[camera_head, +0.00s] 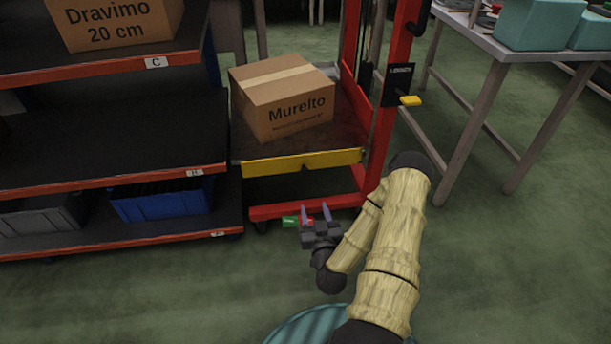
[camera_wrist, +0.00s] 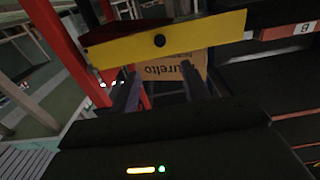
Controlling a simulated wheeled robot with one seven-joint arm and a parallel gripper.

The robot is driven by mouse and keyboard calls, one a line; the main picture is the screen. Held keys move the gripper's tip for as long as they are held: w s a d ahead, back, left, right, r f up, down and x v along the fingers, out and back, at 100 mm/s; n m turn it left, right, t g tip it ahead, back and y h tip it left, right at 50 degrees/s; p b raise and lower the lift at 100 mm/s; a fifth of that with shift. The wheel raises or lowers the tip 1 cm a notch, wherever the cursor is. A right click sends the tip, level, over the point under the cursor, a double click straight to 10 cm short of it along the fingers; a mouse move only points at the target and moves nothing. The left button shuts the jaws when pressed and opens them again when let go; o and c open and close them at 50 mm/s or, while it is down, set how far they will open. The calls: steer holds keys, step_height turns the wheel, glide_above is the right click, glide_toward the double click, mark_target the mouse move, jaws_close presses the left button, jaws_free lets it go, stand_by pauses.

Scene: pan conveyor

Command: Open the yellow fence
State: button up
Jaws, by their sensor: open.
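The yellow fence (camera_head: 301,163) is a bar along the front edge of the red lift's dark platform (camera_head: 340,130). In the wrist view the fence (camera_wrist: 200,36) spans the upper part, slightly tilted, with a round black knob (camera_wrist: 159,40) near its middle. My gripper (camera_head: 316,209) is in front of and below the fence in the head view, its fingers pointing towards the lift. In the wrist view my gripper (camera_wrist: 160,84) shows two separated fingers with nothing held between them. The fingers appear apart from the fence. The knob cannot be made out in the head view.
A cardboard box (camera_head: 284,103) marked Murelto sits on the platform behind the fence. A red-edged shelf (camera_head: 100,185) stands left, with a blue bin (camera_head: 162,202). A table (camera_head: 510,48) stands right. A small green part (camera_head: 290,221) is beside my gripper. The front floor is clear.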

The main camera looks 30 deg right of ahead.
mark_target(305, 172)
steer(key=b+x, duration=0.4)
steer(key=x, duration=1)
steer(key=shift+f+b, duration=0.1)
steer(key=shift+b, duration=0.25)
steer(key=shift+w+d, duration=0.15)
steer(key=shift+w, duration=0.45)
jaws_close()
